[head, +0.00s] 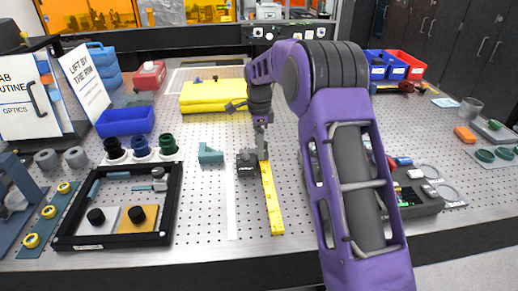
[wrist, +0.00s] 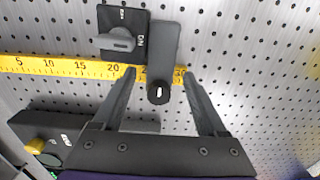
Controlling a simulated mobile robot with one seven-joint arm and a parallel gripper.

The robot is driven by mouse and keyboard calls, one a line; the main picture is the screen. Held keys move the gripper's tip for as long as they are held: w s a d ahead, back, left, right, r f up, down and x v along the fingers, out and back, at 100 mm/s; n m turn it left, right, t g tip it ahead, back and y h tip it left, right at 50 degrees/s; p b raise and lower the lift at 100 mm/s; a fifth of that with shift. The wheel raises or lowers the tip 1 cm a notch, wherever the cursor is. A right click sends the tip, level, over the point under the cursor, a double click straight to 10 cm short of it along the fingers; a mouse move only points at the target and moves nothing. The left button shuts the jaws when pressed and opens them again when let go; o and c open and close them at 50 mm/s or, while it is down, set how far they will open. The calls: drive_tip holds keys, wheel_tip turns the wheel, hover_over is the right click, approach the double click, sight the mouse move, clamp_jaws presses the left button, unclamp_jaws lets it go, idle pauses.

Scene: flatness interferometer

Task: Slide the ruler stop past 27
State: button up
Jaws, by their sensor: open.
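The yellow ruler (wrist: 60,66) runs across the wrist view, its printed numbers rising from 5 at left to about 30 at right. It also shows in the head view (head: 271,205). A grey ruler stop (wrist: 163,45) with a black round end lies across the ruler, between the 20 mark and the 30 mark. It hides the numbers under it. My gripper (wrist: 158,73) is open, with one finger on each side of the stop and a gap to each. In the head view my gripper (head: 262,150) is over the ruler's far end, and the stop cannot be made out.
A black block with a grey knob (wrist: 122,40) sits just left of the stop, beside the ruler; it also shows in the head view (head: 246,164). A teal block (head: 210,155) and a black-framed tray (head: 110,240) are to the left. Perforated board around the ruler is mostly clear.

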drive_tip(key=shift+f, duration=0.65)
clamp_jaws()
idle(1.0)
